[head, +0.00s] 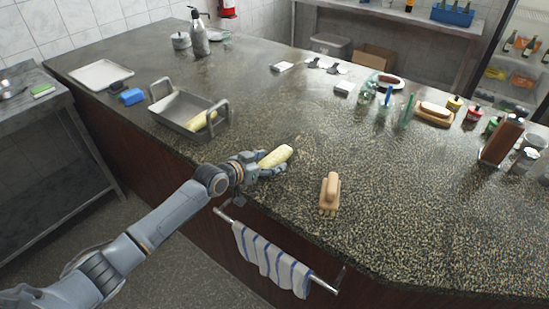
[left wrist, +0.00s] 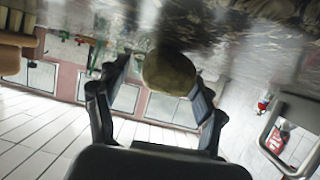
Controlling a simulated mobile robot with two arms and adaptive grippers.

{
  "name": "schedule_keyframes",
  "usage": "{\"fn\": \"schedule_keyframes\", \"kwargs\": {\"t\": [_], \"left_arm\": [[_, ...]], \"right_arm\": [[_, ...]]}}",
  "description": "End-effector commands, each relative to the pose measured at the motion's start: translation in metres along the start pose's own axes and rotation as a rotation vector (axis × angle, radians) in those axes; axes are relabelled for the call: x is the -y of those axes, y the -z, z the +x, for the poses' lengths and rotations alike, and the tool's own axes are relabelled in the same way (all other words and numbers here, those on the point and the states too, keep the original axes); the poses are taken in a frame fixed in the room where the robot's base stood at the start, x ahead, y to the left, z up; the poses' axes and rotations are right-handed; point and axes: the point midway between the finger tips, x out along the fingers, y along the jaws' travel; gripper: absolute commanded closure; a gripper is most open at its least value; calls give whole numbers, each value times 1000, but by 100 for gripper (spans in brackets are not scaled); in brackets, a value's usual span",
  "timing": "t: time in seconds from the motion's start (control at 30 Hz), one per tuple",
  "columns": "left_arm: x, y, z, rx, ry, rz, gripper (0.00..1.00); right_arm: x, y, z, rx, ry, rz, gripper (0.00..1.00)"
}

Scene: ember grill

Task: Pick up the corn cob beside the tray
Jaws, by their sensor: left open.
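The pale yellow corn cob (head: 279,155) lies on the dark speckled counter near its front edge, to the right of the metal tray (head: 172,117). My left gripper (head: 266,166) is at its near end, low over the counter. In the left wrist view the cob's rounded end (left wrist: 170,72) shows between the two spread fingers of the left gripper (left wrist: 163,90). Whether a finger touches it cannot be told. A second corn cob (head: 201,121) lies inside the tray. My right gripper is not in view.
A striped towel (head: 270,259) hangs on a rail below the front edge. A tray handle (left wrist: 268,125) shows at the right in the left wrist view.

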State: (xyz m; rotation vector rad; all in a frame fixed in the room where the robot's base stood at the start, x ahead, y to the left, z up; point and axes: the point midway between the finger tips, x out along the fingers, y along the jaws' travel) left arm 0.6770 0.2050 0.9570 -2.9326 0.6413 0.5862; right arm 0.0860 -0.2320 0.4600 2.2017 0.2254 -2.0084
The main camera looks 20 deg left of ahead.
Motion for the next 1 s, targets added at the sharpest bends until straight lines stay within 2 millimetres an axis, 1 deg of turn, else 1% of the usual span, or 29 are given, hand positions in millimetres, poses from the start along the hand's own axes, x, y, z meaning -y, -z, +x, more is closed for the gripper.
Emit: {"fn": "schedule_keyframes", "kwargs": {"t": [0.03,0.13,0.4,0.43,0.47,0.5,0.57,0.6,0.67,0.7,0.73,0.77,1.0], "left_arm": [[1,2,5,-2,1,-1,31],[0,1,12,-2,1,0,31],[0,1,13,-2,1,1,31],[0,1,13,-2,1,1,35],[0,1,13,-2,1,1,41],[0,1,13,-2,1,1,49],[1,0,13,-1,1,1,62],[1,0,13,-1,1,1,70],[1,0,13,-1,1,1,82],[1,0,13,-1,1,1,90],[1,0,13,-1,1,1,96],[1,2,13,-4,1,1,98],[1,2,13,-4,1,1,98]], "right_arm": [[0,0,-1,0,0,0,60],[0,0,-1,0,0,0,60],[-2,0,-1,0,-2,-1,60],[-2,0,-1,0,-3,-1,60],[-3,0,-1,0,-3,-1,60],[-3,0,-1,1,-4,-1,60],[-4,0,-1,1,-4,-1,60],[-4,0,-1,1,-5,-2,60],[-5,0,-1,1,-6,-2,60],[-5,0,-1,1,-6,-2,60],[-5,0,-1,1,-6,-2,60],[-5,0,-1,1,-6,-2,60],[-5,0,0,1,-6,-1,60]]}}
